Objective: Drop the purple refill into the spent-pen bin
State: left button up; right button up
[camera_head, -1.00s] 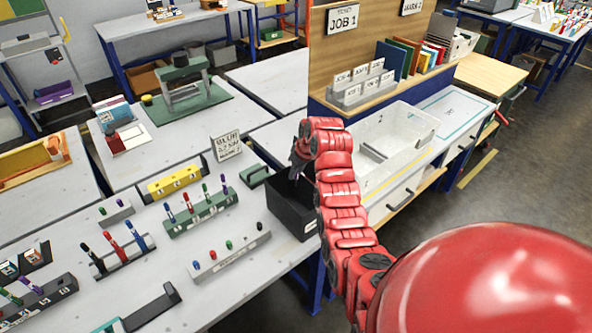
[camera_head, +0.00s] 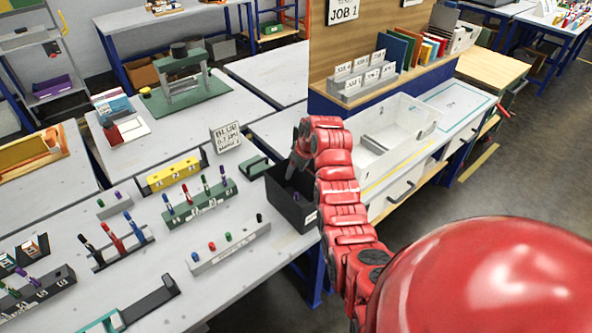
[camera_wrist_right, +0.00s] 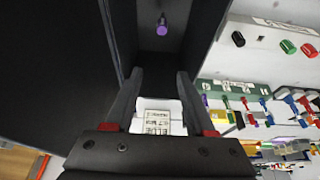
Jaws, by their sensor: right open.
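The spent-pen bin is a black open box (camera_head: 287,209) at the right edge of the white table in the head view. My right gripper (camera_head: 292,168) points down over the bin, fingers apart and empty. The wrist view shows the open right gripper (camera_wrist_right: 157,78) with dark bin walls around it. The purple refill (camera_wrist_right: 162,27) is inside the bin, beyond the fingertips and apart from them. In the head view it is a small purple spot (camera_head: 296,196) within the bin. My left gripper is not in view.
A green rack with coloured pens (camera_head: 203,205), a pale cap strip (camera_head: 230,249) and a yellow block (camera_head: 173,174) stand left of the bin. A small sign (camera_head: 226,137) stands behind it. A clear tray (camera_head: 372,165) lies to its right, beyond my arm.

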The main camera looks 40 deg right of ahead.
jog(key=p+v, duration=1.4)
jog(key=v, duration=0.3)
jog(key=shift+r+p, duration=0.2)
jog(key=shift+p, duration=0.15)
